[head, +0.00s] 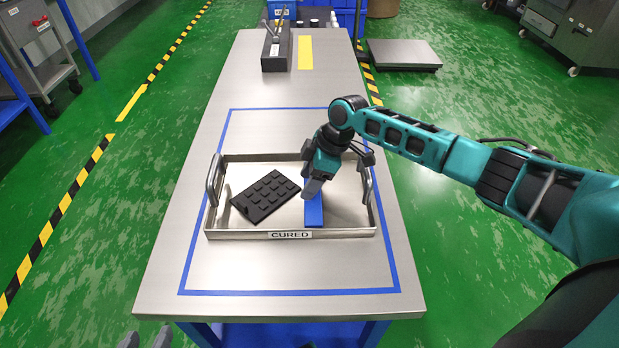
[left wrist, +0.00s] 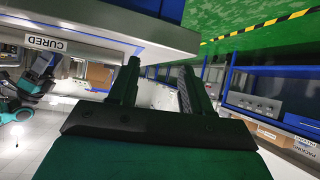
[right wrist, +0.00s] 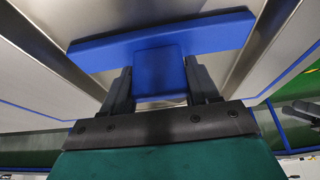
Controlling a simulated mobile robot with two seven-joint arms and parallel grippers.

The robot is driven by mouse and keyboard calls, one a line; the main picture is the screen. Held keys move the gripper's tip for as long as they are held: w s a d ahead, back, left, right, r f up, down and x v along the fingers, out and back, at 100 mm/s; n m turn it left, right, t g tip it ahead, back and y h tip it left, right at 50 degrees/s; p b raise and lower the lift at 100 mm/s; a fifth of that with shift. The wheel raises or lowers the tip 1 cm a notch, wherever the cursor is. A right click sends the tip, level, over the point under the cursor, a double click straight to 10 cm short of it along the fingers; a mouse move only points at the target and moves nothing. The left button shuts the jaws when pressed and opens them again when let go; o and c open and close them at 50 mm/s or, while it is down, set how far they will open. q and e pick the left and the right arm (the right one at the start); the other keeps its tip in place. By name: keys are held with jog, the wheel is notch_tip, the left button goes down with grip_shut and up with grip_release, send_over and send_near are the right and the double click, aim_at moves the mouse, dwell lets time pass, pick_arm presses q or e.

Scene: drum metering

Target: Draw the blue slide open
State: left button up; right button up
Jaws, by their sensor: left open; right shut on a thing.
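The blue slide (head: 314,212) is a blue bar in the right part of the metal tray marked CURED (head: 222,235). In the right wrist view the blue slide (right wrist: 215,36) is a long bar with a square block standing out from it. My right gripper (head: 314,190) reaches down into the tray and is shut on that block, one finger on each side; it also shows in the right wrist view (right wrist: 160,88). The arm hides the bar's far end. My left gripper (left wrist: 158,66) is open and empty, low beside the table's edge.
A black studded block (head: 266,196) lies tilted in the tray, left of the slide. The tray has upright handles at both ends and sits inside a blue taped outline. A dark fixture (head: 276,50) and a yellow strip (head: 305,52) are at the table's far end. The middle beyond the tray is clear.

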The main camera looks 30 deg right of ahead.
jog(key=c, duration=0.6)
jog(key=s+d+p, duration=0.1)
jog(key=d+p, duration=0.1)
jog(key=d, duration=0.1)
jog(key=s+d+p, duration=0.1)
jog(key=d, duration=0.1)
jog(key=shift+s+d, duration=0.15)
jog(key=shift+s, duration=0.15)
jog(key=shift+s+d, duration=0.1)
jog(key=shift+d, duration=0.2)
pick_arm(q)
jog(key=shift+s+a+r+y, duration=0.2)
jog(key=shift+a+r+y, duration=0.1)
jog(key=shift+a+r, duration=0.2)
pick_arm(e)
jog(key=o, duration=1.4)
pick_arm(q)
jog(key=shift+r, duration=0.15)
pick_arm(e)
jog(key=shift+o, duration=0.2)
